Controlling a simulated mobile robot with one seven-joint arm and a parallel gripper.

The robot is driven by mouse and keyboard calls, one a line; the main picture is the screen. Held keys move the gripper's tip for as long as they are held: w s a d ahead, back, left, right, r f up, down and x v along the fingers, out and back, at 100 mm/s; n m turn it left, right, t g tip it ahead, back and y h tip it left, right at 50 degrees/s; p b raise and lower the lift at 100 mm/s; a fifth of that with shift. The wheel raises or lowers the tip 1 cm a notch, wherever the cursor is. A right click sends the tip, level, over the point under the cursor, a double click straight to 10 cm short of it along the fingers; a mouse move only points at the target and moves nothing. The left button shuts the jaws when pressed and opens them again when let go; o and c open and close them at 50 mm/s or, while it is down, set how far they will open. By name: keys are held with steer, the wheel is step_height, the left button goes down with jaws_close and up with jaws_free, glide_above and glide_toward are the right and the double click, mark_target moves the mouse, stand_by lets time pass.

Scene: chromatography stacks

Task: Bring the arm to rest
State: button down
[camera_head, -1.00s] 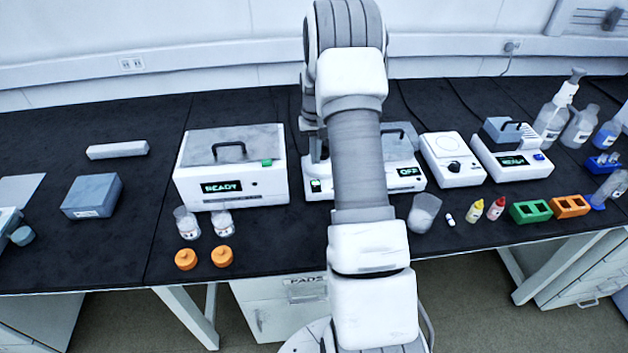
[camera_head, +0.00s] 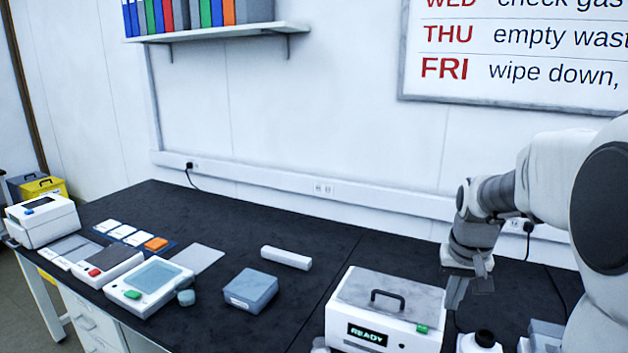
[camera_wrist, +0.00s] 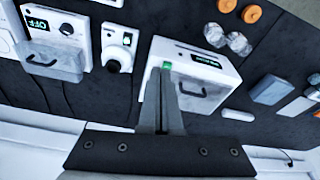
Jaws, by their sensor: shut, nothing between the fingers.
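My gripper (camera_head: 455,293) hangs at the right of the head view, beside the right end of the white box with the READY display (camera_head: 385,312). In the wrist view my gripper (camera_wrist: 163,70) is shut, its fingers together with nothing between them. The READY box (camera_wrist: 197,85) shows behind the fingertips there, with its green button near them. My arm comes in from the right edge of the head view, bent at the elbow. I cannot tell the exact height of the fingers above the bench.
The black bench (camera_head: 225,225) is clear behind the grey box (camera_head: 251,290) and white bar (camera_head: 286,258). Instruments with a green button (camera_head: 148,285) and a red button (camera_head: 104,267) stand at the left. A white device reading OFF (camera_wrist: 52,32) lies left in the wrist view.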

steer(key=s+a+r+n+t, duration=0.1)
steer(key=s+a+r, duration=0.1)
steer(key=s+a, duration=0.2)
steer(key=s+a+r+n+t, duration=0.1)
steer(key=s+a, duration=0.3)
steer(key=s, duration=0.6)
steer(key=s+a+r+n+t, duration=0.1)
steer(key=s+a+r, duration=0.2)
steer(key=s, duration=0.3)
steer(key=shift+s+a+y, duration=0.3)
steer(key=shift+s+a, duration=0.1)
steer(key=shift+a, duration=0.1)
steer(key=shift+d+r, duration=0.1)
steer(key=shift+d, duration=0.05)
